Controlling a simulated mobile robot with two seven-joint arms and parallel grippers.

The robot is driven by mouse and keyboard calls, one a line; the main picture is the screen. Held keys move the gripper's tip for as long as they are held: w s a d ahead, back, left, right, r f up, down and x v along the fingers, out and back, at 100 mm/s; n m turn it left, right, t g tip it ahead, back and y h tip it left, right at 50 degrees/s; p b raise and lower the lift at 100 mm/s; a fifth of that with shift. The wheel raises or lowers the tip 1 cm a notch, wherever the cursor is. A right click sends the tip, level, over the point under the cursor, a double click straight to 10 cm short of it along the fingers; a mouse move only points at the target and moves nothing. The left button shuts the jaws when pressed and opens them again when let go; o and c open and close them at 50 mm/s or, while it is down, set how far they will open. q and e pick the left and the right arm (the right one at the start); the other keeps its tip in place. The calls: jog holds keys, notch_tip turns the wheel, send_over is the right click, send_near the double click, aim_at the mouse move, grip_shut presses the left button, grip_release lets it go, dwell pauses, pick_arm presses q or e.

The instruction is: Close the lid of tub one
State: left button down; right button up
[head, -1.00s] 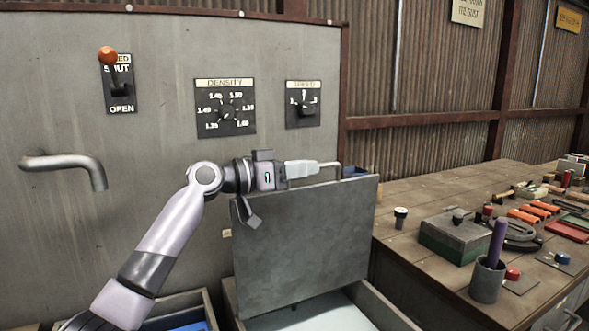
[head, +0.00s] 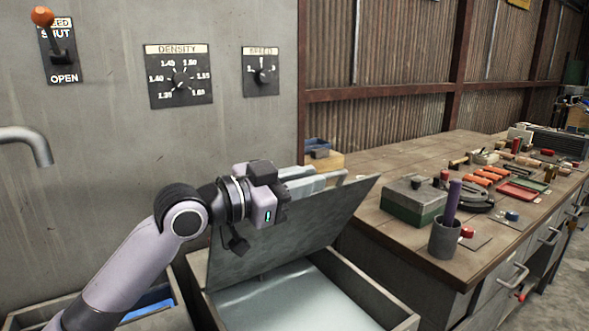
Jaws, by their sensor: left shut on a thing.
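The tub (head: 388,299) stands at the bottom centre, a grey open box with pale liquid (head: 300,297) inside. I cannot read a number on it. Its grey lid (head: 290,235) is tilted over the opening, partly lowered, with the front of the tub still uncovered. My left gripper (head: 322,180) is at the lid's upper edge, shut on the lid's handle (head: 350,178). The fingers are partly hidden behind the wrist. My right gripper is not in the view.
Another tub (head: 160,319) with blue contents is at the lower left. A wooden bench (head: 385,215) on the right holds a green-grey box (head: 413,203), a cup with a purple rod (head: 444,238) and several tools. A control panel (head: 110,130) with a pipe (head: 30,142) stands behind.

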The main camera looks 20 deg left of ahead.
pick_arm(q)
jog(key=shift+s+d+f, duration=0.1)
jog(key=shift+s+d, duration=0.1)
jog(key=c, duration=1.2)
grip_release()
jog(key=shift+o, duration=0.2)
jog(key=b+v, duration=0.1)
jog(key=v, duration=0.6)
jog(key=shift+c, duration=0.3)
